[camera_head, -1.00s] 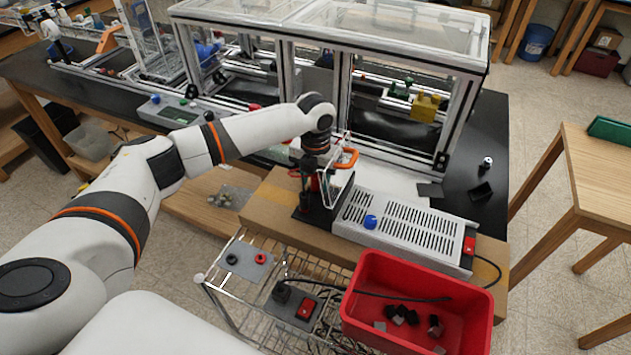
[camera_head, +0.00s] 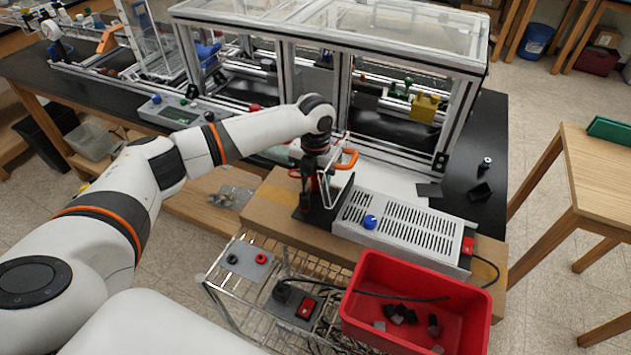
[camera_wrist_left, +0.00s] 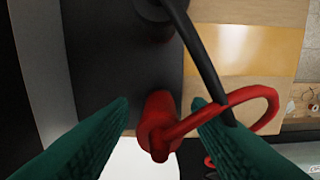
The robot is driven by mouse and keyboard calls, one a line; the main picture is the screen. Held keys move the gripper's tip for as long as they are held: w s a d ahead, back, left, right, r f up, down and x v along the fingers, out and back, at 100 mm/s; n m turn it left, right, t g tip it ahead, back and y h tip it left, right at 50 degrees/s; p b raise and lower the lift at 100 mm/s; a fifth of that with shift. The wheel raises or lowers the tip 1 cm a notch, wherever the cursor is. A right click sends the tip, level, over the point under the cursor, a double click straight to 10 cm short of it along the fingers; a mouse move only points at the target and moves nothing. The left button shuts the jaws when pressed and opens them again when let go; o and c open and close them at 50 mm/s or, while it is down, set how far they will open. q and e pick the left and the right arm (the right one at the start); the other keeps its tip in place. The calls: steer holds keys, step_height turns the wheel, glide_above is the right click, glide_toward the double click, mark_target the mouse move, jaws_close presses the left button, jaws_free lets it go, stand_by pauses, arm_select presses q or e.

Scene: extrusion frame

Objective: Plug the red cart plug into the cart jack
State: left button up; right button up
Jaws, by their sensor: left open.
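The red cart plug (camera_wrist_left: 157,120) with its looped red cable (camera_wrist_left: 255,100) is in the left wrist view, low and central. It sits between the two green fingers of my left gripper (camera_wrist_left: 161,104), which are open and show gaps on both sides of it. In the head view my left gripper (camera_head: 308,200) points down at the black bracket on the box; the plug is mostly hidden there. The likely cart jack is the red ring socket (camera_head: 261,258) beside a black one on the grey plate (camera_head: 246,266) of the wire cart. My right gripper is not in view.
A black cable crosses beside the plug in the wrist view. A slotted grey unit (camera_head: 400,222) with a blue knob stands right of the gripper. A red bin (camera_head: 473,312) and a red switch box (camera_head: 293,309) stand in front. The framed enclosure (camera_head: 460,115) rises behind.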

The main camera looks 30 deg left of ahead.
mark_target(315, 177)
arm_select(q)
steer(key=shift+p, duration=0.35)
jaws_close()
steer(key=shift+r, duration=0.1)
steer(key=shift+r+p, duration=2.75)
steer(key=shift+r, duration=0.2)
steer(key=shift+f, duration=0.1)
